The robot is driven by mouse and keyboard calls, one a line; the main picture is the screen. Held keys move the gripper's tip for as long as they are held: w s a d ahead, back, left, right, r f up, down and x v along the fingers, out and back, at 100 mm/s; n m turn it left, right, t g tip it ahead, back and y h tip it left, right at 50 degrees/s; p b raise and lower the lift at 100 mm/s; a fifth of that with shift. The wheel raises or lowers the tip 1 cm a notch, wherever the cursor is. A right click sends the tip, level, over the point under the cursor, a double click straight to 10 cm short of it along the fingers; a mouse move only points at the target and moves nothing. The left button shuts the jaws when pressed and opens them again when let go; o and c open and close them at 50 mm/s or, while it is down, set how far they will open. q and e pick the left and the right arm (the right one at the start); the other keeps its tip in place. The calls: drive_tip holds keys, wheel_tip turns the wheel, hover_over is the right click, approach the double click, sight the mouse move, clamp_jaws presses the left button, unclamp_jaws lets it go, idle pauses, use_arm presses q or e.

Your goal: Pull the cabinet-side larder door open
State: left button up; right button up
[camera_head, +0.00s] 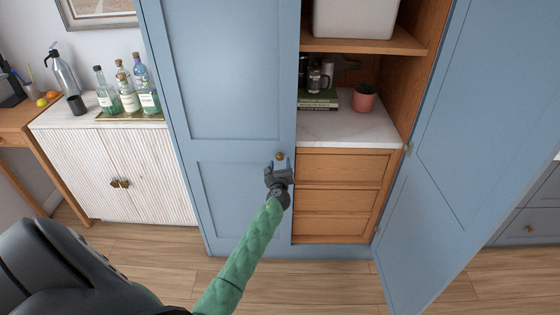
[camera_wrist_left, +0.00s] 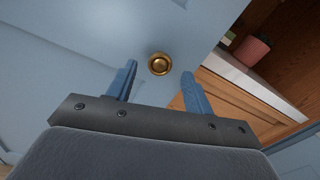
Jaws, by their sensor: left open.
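The cabinet-side larder door (camera_head: 228,75) is a tall blue panelled door on the left half of the larder, and it looks shut. Its round brass knob (camera_head: 281,157) sits near its right edge. My left gripper (camera_head: 280,167) is at the knob in the head view, partly overlapping it. In the left wrist view the knob (camera_wrist_left: 159,64) shows beyond and between the two blue fingers (camera_wrist_left: 160,82), which are spread apart and do not touch it. The other larder door (camera_head: 450,140) stands wide open at the right. My right gripper is not in view.
Inside the open half are wooden drawers (camera_head: 340,197), a marble shelf (camera_head: 345,130), a pink plant pot (camera_head: 364,98), books and jars. A white ribbed cabinet (camera_head: 120,175) with bottles (camera_head: 127,92) stands left of the larder. Wooden floor (camera_head: 330,285) in front is clear.

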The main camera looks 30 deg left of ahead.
use_arm(q)
drive_tip(key=shift+x, duration=1.1)
clamp_jaws()
drive_tip(key=shift+s, duration=0.1)
